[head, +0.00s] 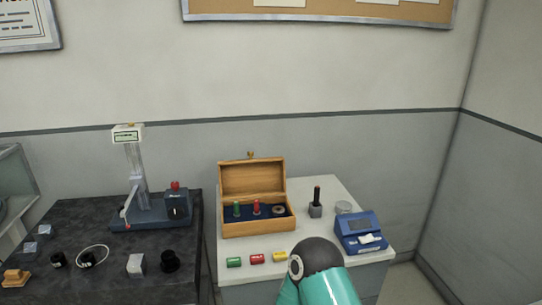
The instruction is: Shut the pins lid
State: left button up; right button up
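A wooden box (258,227) stands on the white tabletop, its hinged lid (252,178) raised upright at the back. A brass-coloured catch (250,155) sits on the lid's top edge. Inside, on a dark blue insert, a green pin (237,209) and a red pin (256,207) stand upright, with a grey-brown ring (278,210) at the right. Neither of my grippers is in view. One of my arm links, teal with a dark grey joint, shows at the bottom, in front of the table.
Small green (234,262), red (257,259) and yellow (280,257) pieces lie before the box. A dark-handled tool in a grey block (316,208) and a blue device (360,231) stand to its right. A dark table (105,225) with a press-like stand (140,190) is at left.

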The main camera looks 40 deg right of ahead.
aim_at(251, 177)
jog(key=k, duration=1.35)
jog(key=z, duration=0.45)
jog(key=i, duration=1)
jog(key=u, duration=0.05)
